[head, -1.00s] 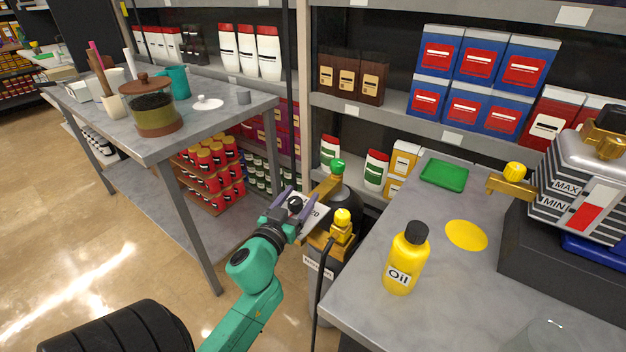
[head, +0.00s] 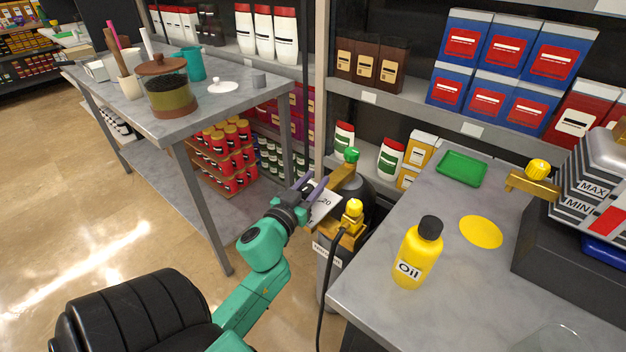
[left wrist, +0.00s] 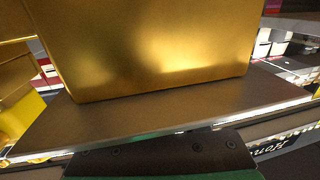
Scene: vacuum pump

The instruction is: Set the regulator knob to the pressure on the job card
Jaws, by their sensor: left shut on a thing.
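My left gripper (head: 312,195) is at the brass regulator (head: 342,181), beside the white scale plate (head: 324,204) marked 20. It is shut on what seems to be the regulator knob, which the fingers hide. The knob's setting cannot be read. In the left wrist view, a brass block (left wrist: 150,45) fills the top, close to the camera. A green knob (head: 351,155) and a yellow knob (head: 354,207) stand on the brass fittings. I cannot make out a job card. My right gripper is not in view.
A yellow oil bottle (head: 418,255), a yellow disc (head: 481,232) and a green tray (head: 462,169) are on the right grey bench (head: 380,308). The pump (head: 590,190) stands there too. Another table (head: 225,108) is at left. A black cable hangs below the yellow knob.

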